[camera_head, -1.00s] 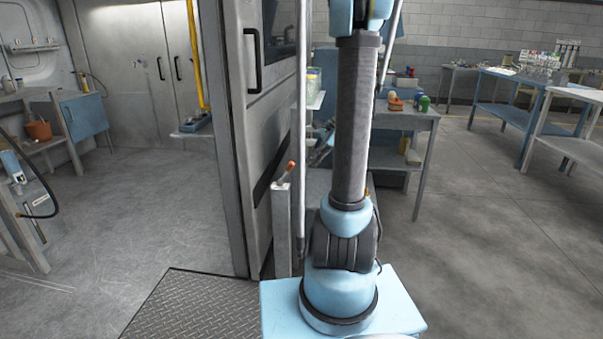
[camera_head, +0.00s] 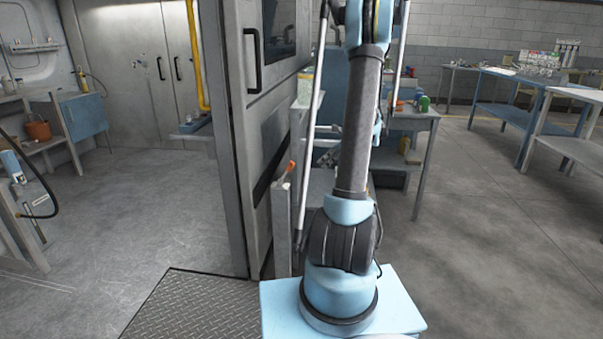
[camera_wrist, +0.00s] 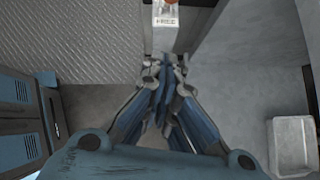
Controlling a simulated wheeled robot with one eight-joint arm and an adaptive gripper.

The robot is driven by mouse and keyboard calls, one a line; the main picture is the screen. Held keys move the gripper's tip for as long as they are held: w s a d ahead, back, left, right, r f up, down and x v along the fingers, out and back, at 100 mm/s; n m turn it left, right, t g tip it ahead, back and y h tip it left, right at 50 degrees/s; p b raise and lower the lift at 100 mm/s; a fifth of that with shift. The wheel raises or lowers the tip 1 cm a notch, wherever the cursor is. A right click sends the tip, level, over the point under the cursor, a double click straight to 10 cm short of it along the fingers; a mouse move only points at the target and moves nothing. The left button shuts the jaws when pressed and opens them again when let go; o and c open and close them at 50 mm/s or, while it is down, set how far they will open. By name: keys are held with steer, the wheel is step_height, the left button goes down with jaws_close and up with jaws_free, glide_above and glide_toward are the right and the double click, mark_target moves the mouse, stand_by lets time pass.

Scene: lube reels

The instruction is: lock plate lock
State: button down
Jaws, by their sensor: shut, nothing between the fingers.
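A narrow grey post (camera_head: 283,222) with an orange-tipped lever (camera_head: 290,168) on top stands beside the grey cabinet door in the head view. In the wrist view, the top plate of the post (camera_wrist: 166,18) reads "FREE", and the orange lever tip (camera_wrist: 166,2) is cut off by the upper edge. My gripper (camera_wrist: 165,66) is shut and empty, its fingertips just below the labelled plate in the picture. I cannot tell the height gap between them. My gripper is not clearly visible in the head view, where my arm rises in front.
The grey cabinet door (camera_head: 262,130) stands close left of the post. Tread plate (camera_head: 180,305) covers the floor at the front left. Open floor lies to the right.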

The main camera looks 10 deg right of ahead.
glide_toward(286, 173)
steer(key=shift+f, duration=2.45)
steer(key=shift+d+r, duration=0.1)
